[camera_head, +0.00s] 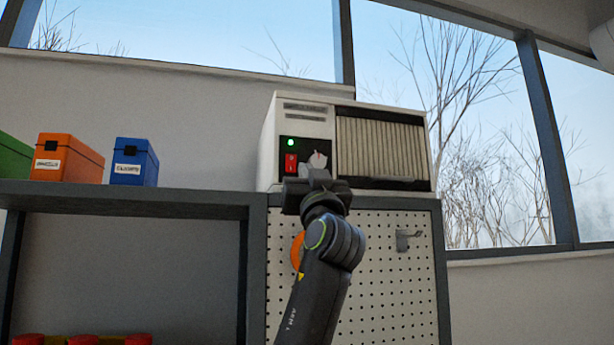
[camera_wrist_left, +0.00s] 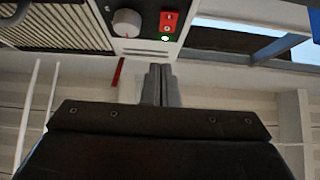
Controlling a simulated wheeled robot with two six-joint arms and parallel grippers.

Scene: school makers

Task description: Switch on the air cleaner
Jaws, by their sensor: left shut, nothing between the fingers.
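The air cleaner (camera_head: 305,118) is a pale box with a ribbed grille, standing on top of a pegboard cabinet. Its dark control panel has a red rocker switch (camera_head: 291,163), a lit green lamp (camera_head: 290,142) above it and a round pale knob (camera_head: 318,159) to the right. My left gripper (camera_head: 316,174) is in front of the panel's lower right and partly covers the knob. The left wrist view shows the panel upside down, with the switch (camera_wrist_left: 168,20), lamp (camera_wrist_left: 165,38) and knob (camera_wrist_left: 126,22). The shut, empty fingers (camera_wrist_left: 160,72) appear just below the lamp there; I see no contact.
A green bin (camera_head: 14,158), an orange bin (camera_head: 66,158) and a blue bin (camera_head: 134,162) stand on the shelf (camera_head: 215,199) at the left. A metal hook (camera_head: 405,240) sticks out of the pegboard (camera_head: 385,280). Windows are behind.

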